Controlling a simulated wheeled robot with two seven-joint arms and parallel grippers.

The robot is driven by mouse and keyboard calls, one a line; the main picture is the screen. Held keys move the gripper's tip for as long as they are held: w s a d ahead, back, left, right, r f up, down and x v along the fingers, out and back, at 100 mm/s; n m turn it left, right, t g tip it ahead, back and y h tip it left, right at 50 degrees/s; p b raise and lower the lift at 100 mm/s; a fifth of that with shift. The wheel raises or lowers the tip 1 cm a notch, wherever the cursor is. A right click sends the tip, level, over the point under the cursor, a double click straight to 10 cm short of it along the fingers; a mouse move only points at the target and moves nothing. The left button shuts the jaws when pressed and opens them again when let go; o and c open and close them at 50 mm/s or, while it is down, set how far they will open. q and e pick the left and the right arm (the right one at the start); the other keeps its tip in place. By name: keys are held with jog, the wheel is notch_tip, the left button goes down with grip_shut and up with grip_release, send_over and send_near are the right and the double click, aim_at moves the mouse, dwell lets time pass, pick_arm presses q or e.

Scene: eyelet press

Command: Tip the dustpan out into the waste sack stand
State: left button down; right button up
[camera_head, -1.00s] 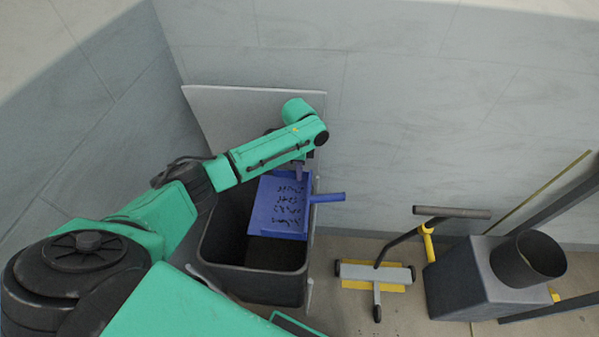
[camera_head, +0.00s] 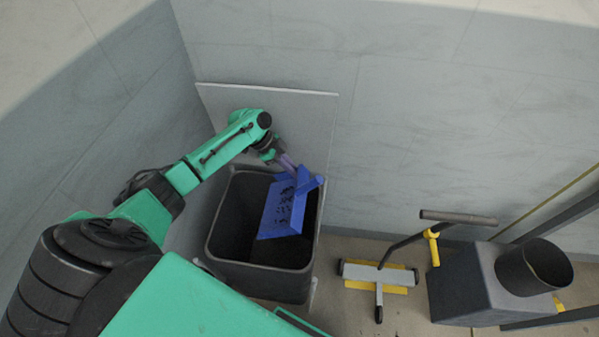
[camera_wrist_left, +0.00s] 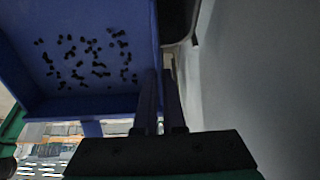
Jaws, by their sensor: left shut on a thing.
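The blue dustpan (camera_head: 285,212) is over the open top of the dark waste sack stand (camera_head: 258,282), tilted, with its front edge low toward the opening. Its handle (camera_head: 316,183) points toward the upper right. Several small dark bits lie on the pan; they also show in the left wrist view (camera_wrist_left: 85,55). My left gripper (camera_head: 287,163) is shut on the back edge of the dustpan beside the handle. Its fingers (camera_wrist_left: 160,108) show at the pan's edge in the left wrist view. The inside of the sack is too dark to read. My right gripper is out of view.
A pale panel (camera_head: 305,125) leans on the wall behind the sack stand. To the right on the floor stand a yellow and grey wheeled tool (camera_head: 378,275) and a grey box with a black cylinder (camera_head: 535,265). Bare floor lies between them and the stand.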

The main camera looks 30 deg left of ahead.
pick_arm(q)
jog(key=a+h+b, duration=0.1)
jog(key=h+b, duration=0.1)
jog(key=s+a+r+t+b, duration=0.1)
jog(key=shift+a+h, duration=0.35)
jog(key=shift+h, duration=0.05)
jog(key=a+h+b, duration=0.1)
jog(key=b, duration=0.1)
jog(key=a+h+b, duration=0.1)
jog(key=b, duration=0.1)
jog(key=s+a+t+h+b, duration=0.1)
jog(key=b, duration=0.2)
jog(key=shift+a+r, duration=0.1)
jog(key=shift+r, duration=0.3)
jog(key=shift+s+a+r+h+b, duration=0.1)
jog(key=shift+a+r+h+b, duration=0.15)
jog(key=shift+r+h+b, duration=0.1)
